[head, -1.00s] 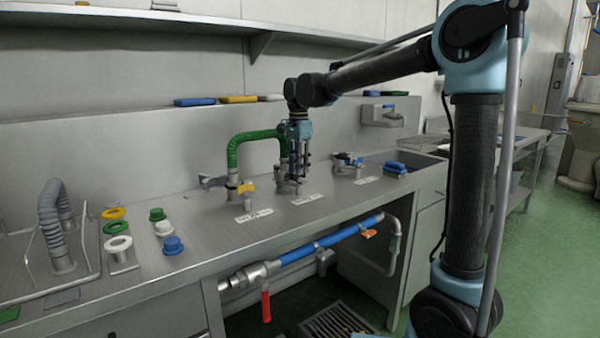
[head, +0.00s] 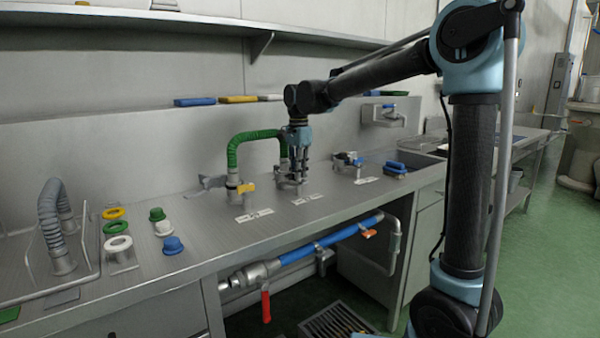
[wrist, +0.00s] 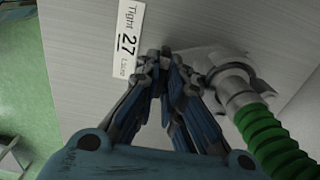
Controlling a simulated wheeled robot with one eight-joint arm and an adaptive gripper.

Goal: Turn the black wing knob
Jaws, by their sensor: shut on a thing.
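My gripper (head: 296,172) points down over the middle of three valve fittings on the steel counter, its fingers closed around the black wing knob. The knob is almost wholly hidden by the fingers in the head view. In the wrist view my gripper (wrist: 164,62) has its fingertips together, with only a small dark piece of the knob (wrist: 165,50) showing between them. The grey metal fitting (wrist: 232,84) with a green ribbed hose (wrist: 272,142) is beside the fingers. A white label (wrist: 127,42) reading "Tight 27 Loose" lies flat beside the fingertips.
A fitting with a yellow handle (head: 247,187) stands to the left and one with a blue handle (head: 358,161) to the right. The green hose (head: 235,150) arches behind my gripper. Coloured caps, including a blue one (head: 173,245), stand at the left.

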